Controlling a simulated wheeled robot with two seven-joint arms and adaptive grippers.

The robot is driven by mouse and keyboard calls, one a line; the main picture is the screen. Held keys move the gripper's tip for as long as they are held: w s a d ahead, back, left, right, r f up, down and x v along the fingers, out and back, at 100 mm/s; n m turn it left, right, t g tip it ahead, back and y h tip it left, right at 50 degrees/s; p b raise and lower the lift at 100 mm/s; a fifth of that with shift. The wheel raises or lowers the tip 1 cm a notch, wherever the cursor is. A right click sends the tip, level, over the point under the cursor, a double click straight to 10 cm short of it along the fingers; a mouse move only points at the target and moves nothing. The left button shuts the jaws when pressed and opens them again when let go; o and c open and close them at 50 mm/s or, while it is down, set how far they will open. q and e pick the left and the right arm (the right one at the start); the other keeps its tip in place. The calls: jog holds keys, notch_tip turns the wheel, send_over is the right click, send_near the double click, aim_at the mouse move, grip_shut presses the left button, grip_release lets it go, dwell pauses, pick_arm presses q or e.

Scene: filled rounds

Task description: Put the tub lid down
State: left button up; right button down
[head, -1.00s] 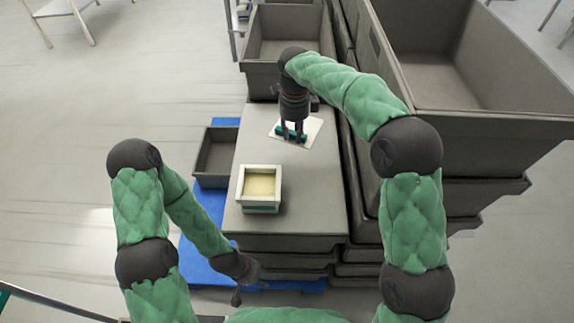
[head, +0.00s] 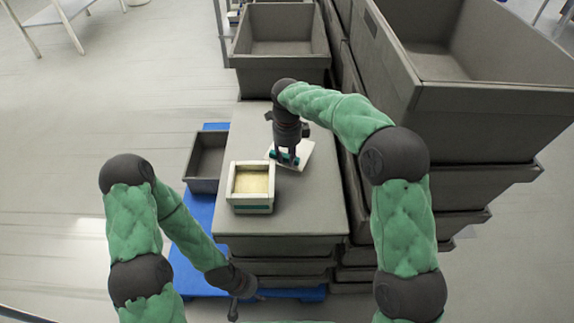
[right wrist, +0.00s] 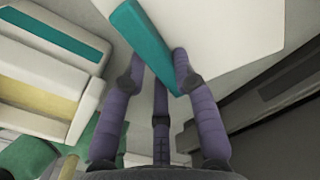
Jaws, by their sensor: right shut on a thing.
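The tub lid (head: 304,151) is a flat white square with a teal grip bar, right of and slightly beyond the tub in the head view. My right gripper (head: 285,159) is shut on the bar; in the right wrist view the teal bar (right wrist: 147,38) sits between its fingers. I cannot tell whether the lid touches the grey surface below. The tub (head: 250,209) is an open cream box with a teal band and pale yellow filling, upright on the grey surface. My left gripper (head: 246,303) is empty, low at the near edge, its fingers apart.
The grey stack top (head: 310,212) has free room right of and nearer than the tub. A small dark open bin (head: 206,182) stands left on a blue base (head: 197,235). Large grey crates (head: 475,112) rise along the right, and another open crate (head: 280,73) stands at the far end.

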aim_at(287, 162)
jog(key=shift+f+b, duration=0.5)
jog(key=shift+f, duration=1.25)
jog(key=shift+f, duration=0.15)
jog(key=c, duration=1)
grip_release()
notch_tip(287, 162, up, 12)
jog(key=p, duration=0.5)
